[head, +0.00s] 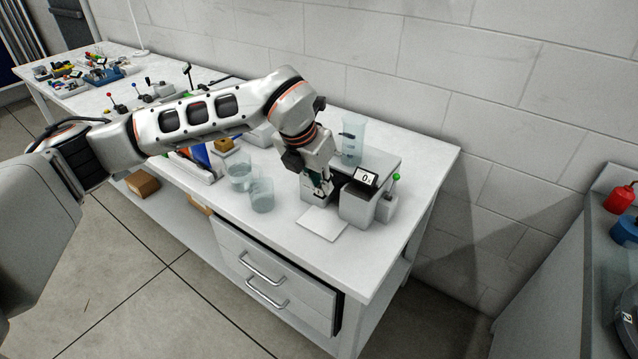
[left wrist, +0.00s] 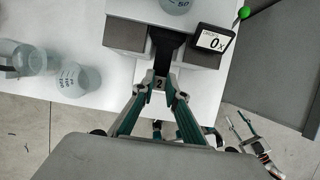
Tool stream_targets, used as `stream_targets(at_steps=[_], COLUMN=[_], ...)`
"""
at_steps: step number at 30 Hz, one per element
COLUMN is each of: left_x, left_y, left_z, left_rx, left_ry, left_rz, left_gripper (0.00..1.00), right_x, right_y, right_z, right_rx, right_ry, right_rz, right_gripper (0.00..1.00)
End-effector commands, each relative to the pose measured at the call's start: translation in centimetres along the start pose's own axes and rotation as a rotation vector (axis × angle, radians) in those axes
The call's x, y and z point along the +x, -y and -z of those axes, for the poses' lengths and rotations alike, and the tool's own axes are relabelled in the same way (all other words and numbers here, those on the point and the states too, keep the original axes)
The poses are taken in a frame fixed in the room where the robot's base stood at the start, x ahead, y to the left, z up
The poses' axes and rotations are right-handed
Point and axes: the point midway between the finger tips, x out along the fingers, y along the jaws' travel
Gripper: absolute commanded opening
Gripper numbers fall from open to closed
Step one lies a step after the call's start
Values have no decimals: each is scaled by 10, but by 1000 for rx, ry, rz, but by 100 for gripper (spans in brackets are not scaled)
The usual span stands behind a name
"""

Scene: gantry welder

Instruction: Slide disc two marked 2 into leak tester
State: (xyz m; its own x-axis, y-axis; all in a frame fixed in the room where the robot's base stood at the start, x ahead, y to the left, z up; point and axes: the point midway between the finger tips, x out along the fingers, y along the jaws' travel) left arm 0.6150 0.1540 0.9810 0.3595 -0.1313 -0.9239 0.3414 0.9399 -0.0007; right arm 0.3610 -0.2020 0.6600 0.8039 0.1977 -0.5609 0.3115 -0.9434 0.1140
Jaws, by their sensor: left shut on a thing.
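The leak tester is the grey block machine (head: 358,208) near the bench's right end, with a clear cylinder (head: 352,138) on it. In the left wrist view the leak tester (left wrist: 128,36) shows a dark slot (left wrist: 168,48) facing me and a display reading 0. My left gripper (head: 318,190) is just in front of it. In the left wrist view its fingers (left wrist: 158,90) are shut on a small disc marked 2 (left wrist: 159,82), at the slot's near end. The fingers hide much of the disc; I cannot tell whether it has entered. My right gripper seems partly visible (left wrist: 242,128), its opening unclear.
Two clear beakers (head: 239,177) (head: 262,195) stand left of the gripper. A green-knobbed lever (head: 396,178) is at the tester's right. A white plate (head: 322,223) lies in front. A drawer (head: 275,262) juts from the bench. Other tools fill the bench's far left.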

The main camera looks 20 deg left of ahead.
Motion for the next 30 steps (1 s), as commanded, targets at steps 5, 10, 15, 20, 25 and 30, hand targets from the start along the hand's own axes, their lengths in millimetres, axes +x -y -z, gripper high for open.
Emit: stream_targets(at_steps=[5,10,15,20,25,30], left_x=[1,1,1,2,4,5], left_y=[0,0,0,0,0,0], left_z=[-3,-4,-4,-5,-9,-12], left_rx=[1,1,1,0,0,1], left_ry=[0,0,0,0,0,0], left_rz=[0,0,0,0,-1,0], left_gripper=[0,0,0,0,0,0], right_x=[0,0,0,0,1,1], right_y=[0,0,0,0,0,0], right_z=[-1,-1,0,-1,-1,-2], right_rx=[0,0,0,0,0,1], right_ry=[0,0,0,0,0,0], right_rz=[0,0,0,0,0,0], right_gripper=[40,40,40,40,40,40])
